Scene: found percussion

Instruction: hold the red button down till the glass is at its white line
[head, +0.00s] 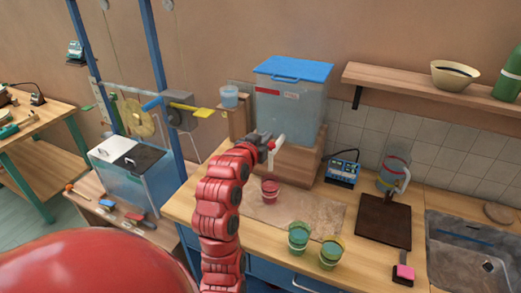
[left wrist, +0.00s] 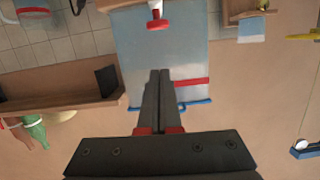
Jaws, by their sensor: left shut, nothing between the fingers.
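A clear tank (head: 288,105) with a blue lid stands on a wooden block at the back of the counter. In the left wrist view the tank (left wrist: 190,60) appears upside down, with a white tap and its red button (left wrist: 156,24) near the top edge. My left gripper (head: 272,143) is in front of the tank's lower part, shut and empty; its closed fingertips (left wrist: 160,73) appear apart from the button. A red-tinted glass (head: 269,191) stands on the counter below the gripper. I cannot make out its white line or level.
Two green-tinted glasses (head: 299,236) (head: 331,252) stand nearer the front. A blue device (head: 343,169), a jug (head: 393,173) and a dark board (head: 384,219) lie to the right, before the sink (head: 470,255). A wooden shelf (head: 420,85) is above.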

